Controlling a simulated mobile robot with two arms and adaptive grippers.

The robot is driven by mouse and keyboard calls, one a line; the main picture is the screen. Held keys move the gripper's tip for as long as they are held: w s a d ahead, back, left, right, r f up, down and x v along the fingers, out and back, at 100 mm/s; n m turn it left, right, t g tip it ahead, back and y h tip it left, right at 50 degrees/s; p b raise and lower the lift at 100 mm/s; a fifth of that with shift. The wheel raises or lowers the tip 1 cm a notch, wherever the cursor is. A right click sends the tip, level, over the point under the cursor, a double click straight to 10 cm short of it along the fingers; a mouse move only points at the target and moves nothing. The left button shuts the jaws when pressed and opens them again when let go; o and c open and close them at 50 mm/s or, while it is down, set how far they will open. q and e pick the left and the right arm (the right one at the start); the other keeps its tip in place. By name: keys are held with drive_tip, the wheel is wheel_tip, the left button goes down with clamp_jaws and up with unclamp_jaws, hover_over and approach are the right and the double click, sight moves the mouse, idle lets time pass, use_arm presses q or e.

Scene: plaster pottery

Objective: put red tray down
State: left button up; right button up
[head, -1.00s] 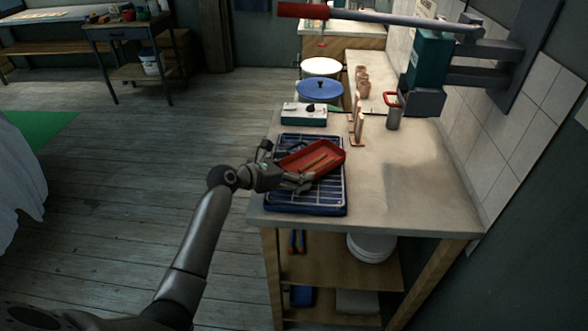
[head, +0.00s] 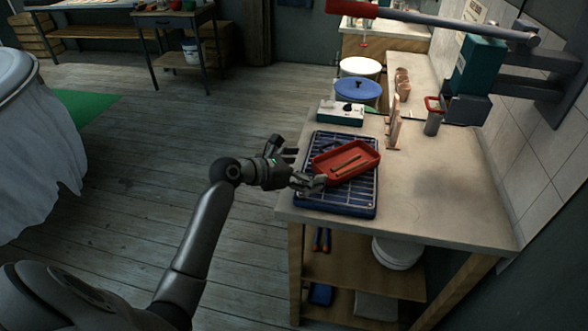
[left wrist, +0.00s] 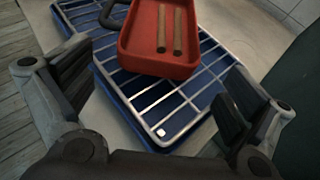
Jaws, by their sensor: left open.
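The red tray (head: 346,161) rests on the wire rack of a blue base (head: 337,203) near the left edge of the counter, turned at an angle to the rack. Thin sticks (head: 347,167) lie in the tray. My left gripper (head: 300,169) is open at the rack's left side, its fingers apart from the tray. In the left wrist view the red tray (left wrist: 159,63) lies ahead of my spread fingers (left wrist: 150,105), and the bare rack (left wrist: 160,110) shows between them. My right gripper is not in view.
The counter (head: 430,195) is clear right of the rack. A white and teal box (head: 341,113) sits beyond the rack. A lever press (head: 475,75) is mounted at the right wall.

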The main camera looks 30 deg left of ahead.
use_arm(q)
drive_tip(key=shift+v, duration=2.25)
